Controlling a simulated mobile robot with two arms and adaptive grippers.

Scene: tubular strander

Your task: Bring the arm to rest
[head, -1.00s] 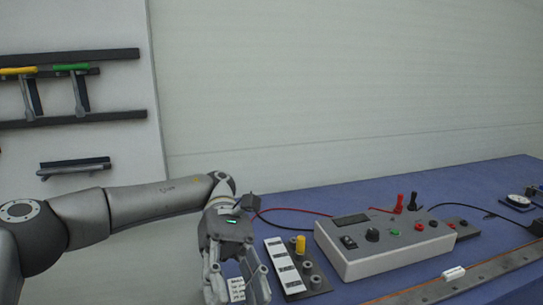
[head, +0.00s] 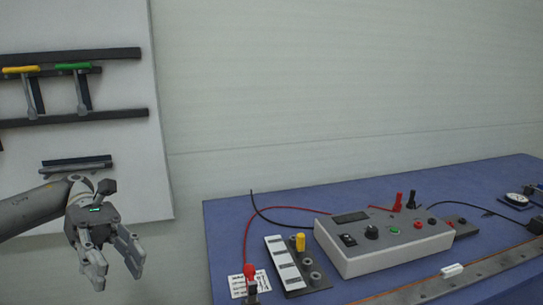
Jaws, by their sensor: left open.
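My left gripper (head: 120,268) is open and empty at the lower left of the head view. It hangs in front of the wall, left of the blue table (head: 228,222) and apart from it. Its fingers point down and slightly right. My left arm comes in from the left edge. My right gripper is not in view.
A grey control box (head: 385,245) with knobs and red and black plugs stands on the table. Beside it are a strip holder (head: 290,268) with a yellow peg (head: 300,242) and a red clip (head: 249,271) by a label card. A tool board (head: 110,150) hangs behind my arm.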

